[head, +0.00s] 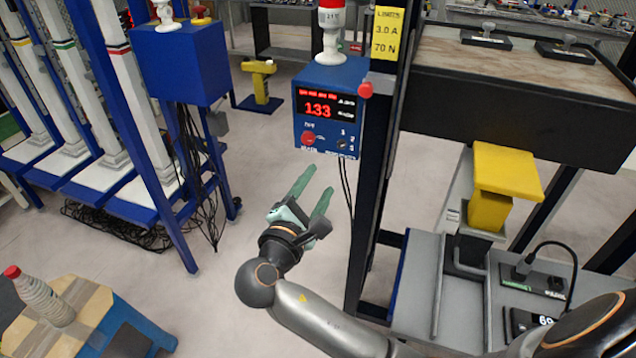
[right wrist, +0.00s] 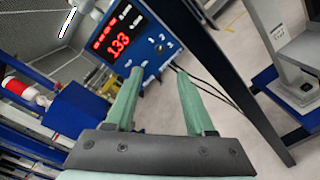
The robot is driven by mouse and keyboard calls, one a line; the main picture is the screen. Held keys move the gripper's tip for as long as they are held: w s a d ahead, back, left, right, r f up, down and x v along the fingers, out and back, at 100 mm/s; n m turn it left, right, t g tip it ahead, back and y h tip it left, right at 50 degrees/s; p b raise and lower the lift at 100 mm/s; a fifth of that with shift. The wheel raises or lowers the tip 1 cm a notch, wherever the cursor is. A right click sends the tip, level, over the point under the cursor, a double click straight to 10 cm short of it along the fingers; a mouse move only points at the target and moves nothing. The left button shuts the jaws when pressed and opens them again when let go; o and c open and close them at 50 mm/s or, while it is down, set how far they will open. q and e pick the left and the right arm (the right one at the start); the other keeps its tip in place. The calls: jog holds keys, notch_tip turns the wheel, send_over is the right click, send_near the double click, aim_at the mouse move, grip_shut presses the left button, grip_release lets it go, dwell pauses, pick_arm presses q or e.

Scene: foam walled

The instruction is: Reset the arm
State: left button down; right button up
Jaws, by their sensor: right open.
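My right gripper (head: 308,190) is open and empty, with two green fingers spread apart. It hangs in free air in the head view, below and a little left of a blue control box with a red display (head: 322,108). In the right wrist view the two fingers (right wrist: 158,98) point toward the same box (right wrist: 135,40), whose display reads 133. The fingers appear apart from the box. My right arm (head: 340,318) reaches in from the lower right. My left gripper is not in view.
A dark post stands just right of my right gripper, beside a bench with a yellow block (head: 505,172). A blue frame with white columns (head: 90,90) is at left. A wooden-topped blue stand (head: 85,305) holds a grey ribbed cone (head: 40,298). Bare floor lies between.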

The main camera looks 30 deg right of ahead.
jog(key=s+a+f+m+g+y+p, duration=0.1)
jog(key=s+a+f+y, duration=0.1)
jog(key=f+y, duration=0.5)
jog(key=s+a+f+m+y+p, duration=0.1)
jog(key=s+a+f+y+p, duration=0.1)
jog(key=f, duration=1)
jog(key=s+a+f+m+y+p, duration=0.1)
jog(key=s+f+m+y, duration=0.2)
jog(key=s+m, duration=0.3)
jog(key=s+a+f+m+g+y+p, duration=0.1)
jog(key=s+a+f+m+y, duration=0.1)
jog(key=s, duration=0.7)
notch_tip(320, 180, down, 3)
jog(key=m+y, duration=0.1)
jog(key=m, duration=0.2)
jog(key=shift+a+r+m+y, duration=0.15)
jog(key=shift+a+m+y, duration=0.15)
jog(key=shift+m+y, duration=0.1)
jog(key=shift+s+d, duration=0.1)
jog(key=shift+s, duration=0.05)
